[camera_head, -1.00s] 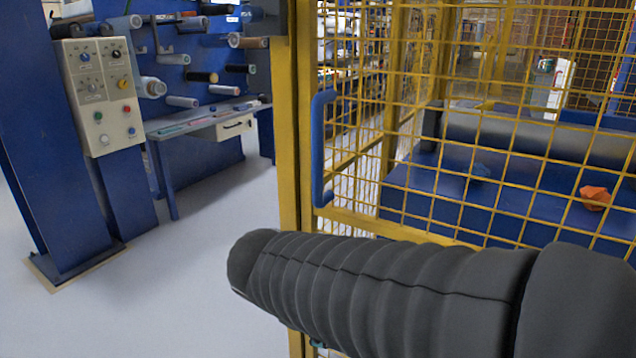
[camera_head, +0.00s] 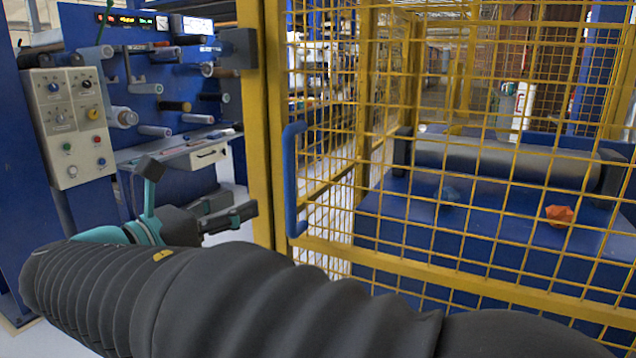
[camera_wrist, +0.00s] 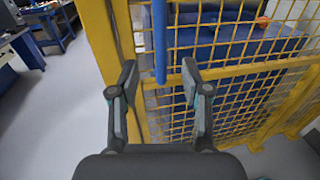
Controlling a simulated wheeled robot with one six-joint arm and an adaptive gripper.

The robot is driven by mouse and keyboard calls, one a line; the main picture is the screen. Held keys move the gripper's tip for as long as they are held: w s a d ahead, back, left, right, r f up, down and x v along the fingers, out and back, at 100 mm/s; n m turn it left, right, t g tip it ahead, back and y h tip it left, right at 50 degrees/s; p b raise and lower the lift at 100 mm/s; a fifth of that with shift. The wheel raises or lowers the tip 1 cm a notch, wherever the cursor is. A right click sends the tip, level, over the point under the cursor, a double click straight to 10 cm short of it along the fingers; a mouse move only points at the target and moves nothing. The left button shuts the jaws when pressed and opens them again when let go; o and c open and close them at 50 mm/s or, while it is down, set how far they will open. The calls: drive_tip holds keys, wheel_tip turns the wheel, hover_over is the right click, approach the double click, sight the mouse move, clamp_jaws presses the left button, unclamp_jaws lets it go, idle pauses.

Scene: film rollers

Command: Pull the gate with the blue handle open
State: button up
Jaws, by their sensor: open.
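The yellow mesh gate (camera_head: 420,262) stands beside a yellow post (camera_head: 258,130) and looks closed. Its blue handle (camera_head: 290,180) is an upright bar on the gate's left edge. My gripper (camera_head: 250,213) is to the left of the handle's lower end, in front of the post, with its fingers pointing right. In the wrist view my gripper (camera_wrist: 160,78) is open and empty. The handle (camera_wrist: 160,45) appears there between the two fingertips and a little beyond them, apart from both. My dark arm covers the lower part of the head view.
Behind the mesh are a blue machine bed (camera_head: 400,215), a grey roller (camera_head: 500,165) and an orange object (camera_head: 559,215). The wrist view shows clear floor (camera_wrist: 70,120) left of the post.

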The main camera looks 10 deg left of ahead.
sight(286, 184)
drive_tip(key=x, duration=1.3)
drive_tip(key=shift+d, duration=0.1)
clamp_jaws()
